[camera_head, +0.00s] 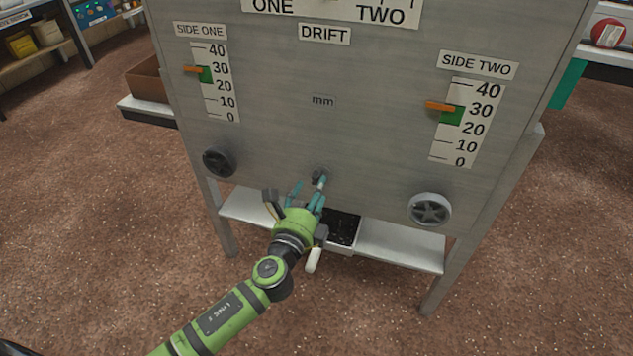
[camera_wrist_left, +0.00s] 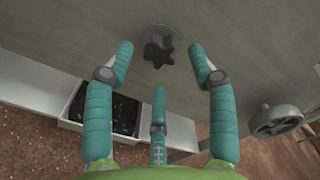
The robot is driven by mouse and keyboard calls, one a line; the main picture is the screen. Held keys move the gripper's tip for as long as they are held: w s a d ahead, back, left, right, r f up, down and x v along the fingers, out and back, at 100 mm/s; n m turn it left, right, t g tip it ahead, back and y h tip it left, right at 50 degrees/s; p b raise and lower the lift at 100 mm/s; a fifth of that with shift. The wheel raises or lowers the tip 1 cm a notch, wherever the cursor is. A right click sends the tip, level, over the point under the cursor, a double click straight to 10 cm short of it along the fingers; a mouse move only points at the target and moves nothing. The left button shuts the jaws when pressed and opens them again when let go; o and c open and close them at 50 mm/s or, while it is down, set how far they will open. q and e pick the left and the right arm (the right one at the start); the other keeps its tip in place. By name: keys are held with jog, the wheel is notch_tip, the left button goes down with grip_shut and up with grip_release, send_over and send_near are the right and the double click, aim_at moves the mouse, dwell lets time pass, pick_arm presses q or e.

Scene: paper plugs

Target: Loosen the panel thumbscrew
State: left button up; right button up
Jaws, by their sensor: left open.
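The panel thumbscrew (camera_head: 319,173) is a small dark knob low in the middle of the grey metal panel (camera_head: 320,130), between two handwheels. In the left wrist view it is a dark star-shaped knob (camera_wrist_left: 158,56) on a round base. My left gripper (camera_head: 309,189) is open just in front of and below it. In the left wrist view the teal fingers (camera_wrist_left: 161,70) are spread, with the knob between and beyond the two upper tips. No finger appears closed on it. In the head view, a fingertip partly overlaps the knob. My right gripper is not in view.
A left handwheel (camera_head: 219,163) and a right handwheel (camera_head: 430,210) flank the thumbscrew. Below is a shelf (camera_head: 400,246) with a pale-rimmed bin (camera_head: 357,236) of dark bits. SIDE ONE (camera_head: 219,82) and SIDE TWO (camera_head: 466,122) scales are above, both pointers near 30.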

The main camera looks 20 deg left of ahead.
aim_at(317, 182)
pick_arm(q)
jog(key=shift+w, duration=1.5)
jog(key=c, duration=1.1)
